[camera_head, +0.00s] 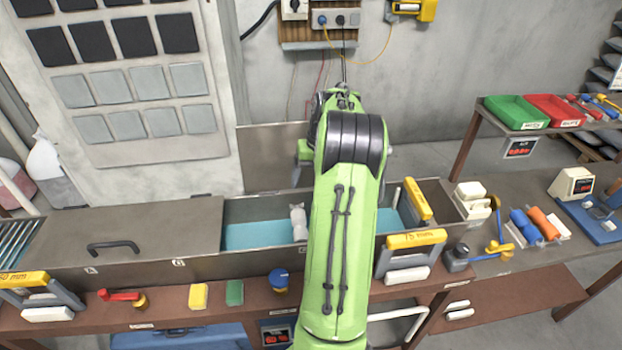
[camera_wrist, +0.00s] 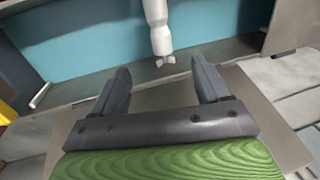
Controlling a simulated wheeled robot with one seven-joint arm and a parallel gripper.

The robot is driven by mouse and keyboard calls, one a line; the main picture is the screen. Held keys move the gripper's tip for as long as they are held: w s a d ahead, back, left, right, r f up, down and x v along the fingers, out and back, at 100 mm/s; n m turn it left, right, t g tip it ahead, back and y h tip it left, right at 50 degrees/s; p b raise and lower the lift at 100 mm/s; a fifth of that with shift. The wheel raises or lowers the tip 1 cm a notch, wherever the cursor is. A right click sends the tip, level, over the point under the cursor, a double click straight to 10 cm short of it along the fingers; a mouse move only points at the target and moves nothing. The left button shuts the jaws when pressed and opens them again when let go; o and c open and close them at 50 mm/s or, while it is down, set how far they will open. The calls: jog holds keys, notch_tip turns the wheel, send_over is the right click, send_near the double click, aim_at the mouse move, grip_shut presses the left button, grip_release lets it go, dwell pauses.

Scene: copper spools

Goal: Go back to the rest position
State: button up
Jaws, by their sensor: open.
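My green arm rises in the middle of the head view and hides part of the bench and the open trough; its gripper is hidden behind it there. In the wrist view my gripper (camera_wrist: 163,90) shows two dark fingers set wide apart, with nothing between them. A white bottle-like object (camera_wrist: 157,25) is beyond the fingertips, apart from them. A similar white object (camera_head: 299,222) stands in the blue-lined trough (camera_head: 255,236) in the head view, just left of my arm.
A closed grey lid with a black handle (camera_head: 112,247) covers the trough's left part. Yellow-topped frames (camera_head: 415,240) stand at the right. Green (camera_head: 515,112) and red (camera_head: 553,110) bins sit on a shelf at right. A yellow block (camera_head: 198,296) and a green block (camera_head: 235,292) lie on the front ledge.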

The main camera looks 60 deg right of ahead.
dwell(0.4)
jog(key=w+a+r+n+h, duration=0.15)
jog(key=a+r, duration=0.25)
jog(key=a, duration=0.4)
jog(key=w+a+r+n+t, duration=0.15)
jog(key=a+r, duration=0.25)
jog(key=a, duration=0.4)
jog(key=a+r+n+g+h, duration=0.15)
jog(key=a+r, duration=0.25)
jog(key=a, duration=0.4)
jog(key=s+a+n+t+y, duration=0.1)
jog(key=s+a+n+t, duration=0.3)
jog(key=s+a, duration=0.9)
jog(key=shift+s+a+f+n+y, duration=0.3)
jog(key=shift+a+f+n, duration=0.1)
jog(key=shift+a+n, duration=0.2)
